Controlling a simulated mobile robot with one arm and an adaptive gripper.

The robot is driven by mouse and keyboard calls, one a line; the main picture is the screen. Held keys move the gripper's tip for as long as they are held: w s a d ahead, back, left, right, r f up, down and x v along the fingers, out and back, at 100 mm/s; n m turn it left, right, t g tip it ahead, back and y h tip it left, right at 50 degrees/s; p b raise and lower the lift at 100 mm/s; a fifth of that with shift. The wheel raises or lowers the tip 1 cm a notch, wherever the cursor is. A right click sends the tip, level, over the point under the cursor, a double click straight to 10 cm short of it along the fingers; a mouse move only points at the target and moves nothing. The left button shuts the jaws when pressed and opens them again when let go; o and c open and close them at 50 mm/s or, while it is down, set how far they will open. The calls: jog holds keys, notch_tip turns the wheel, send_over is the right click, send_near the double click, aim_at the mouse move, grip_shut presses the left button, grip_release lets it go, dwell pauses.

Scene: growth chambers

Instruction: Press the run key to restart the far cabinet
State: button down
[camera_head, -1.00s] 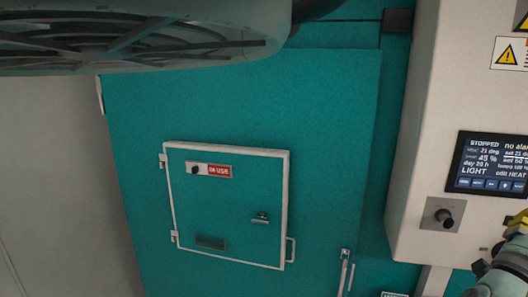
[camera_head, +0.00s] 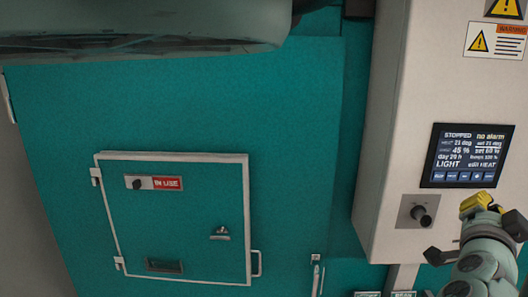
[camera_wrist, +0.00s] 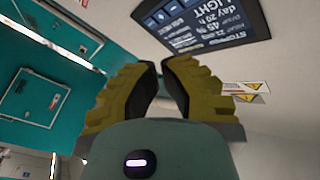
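The display panel (camera_head: 467,156) is on the pale control box at the right. It reads STOPPED and no alarm, with LIGHT and edit HEAT below. A row of small blue keys (camera_head: 465,176) runs along its lower edge; their labels are too small to read. My gripper (camera_head: 478,203) is just below the display in the picture, with no contact visible. In the wrist view, the yellow fingers of my gripper (camera_wrist: 160,66) have their dark tips nearly together with nothing between them.
A black knob (camera_head: 421,215) sticks out of the control box (camera_head: 390,130) below the display, left of my gripper. Warning labels (camera_head: 497,40) are above. The teal cabinet door (camera_head: 200,100) holds a smaller hatch (camera_head: 190,220) marked IN USE.

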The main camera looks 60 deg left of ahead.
aim_at(455, 176)
jog(key=shift+w+a, duration=0.1)
jog(key=shift+w+a+p, duration=0.15)
jog(key=shift+w+a, duration=0.75)
jog(key=shift+a, duration=0.2)
jog(key=shift+w+a+p, duration=0.15)
jog(key=shift+w+a, duration=0.7)
jog(key=shift+a, duration=0.25)
jog(key=shift+w+a+p, duration=0.15)
jog(key=shift+w+a, duration=0.75)
jog(key=shift+a, duration=0.2)
jog(key=c, duration=1.6)
grip_release()
grip_shut()
jog(key=shift+a, duration=0.1)
jog(key=shift+w+a, duration=0.25)
